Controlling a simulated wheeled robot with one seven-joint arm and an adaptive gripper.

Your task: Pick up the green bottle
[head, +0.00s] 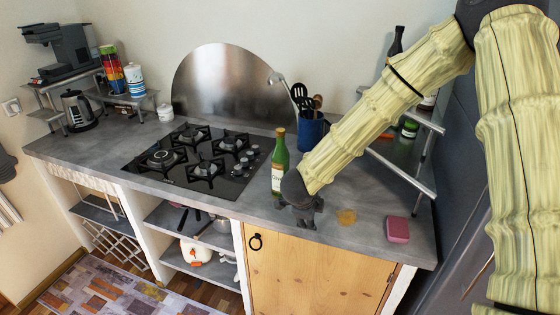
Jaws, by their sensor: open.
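The green bottle (280,158) stands upright on the grey counter, right of the gas hob. It has a white label and a light top. My gripper (304,222) is at the counter's front edge, just right of and in front of the bottle's lower part. It points downward and its jaws are open. My wrist partly overlaps the view beside the bottle's base. No object shows between the jaws, though they are small and dark here.
A gas hob (195,158) lies to the left. A blue utensil pot (312,132) stands behind the bottle. A metal shelf (405,150) with jars stands at the back right.

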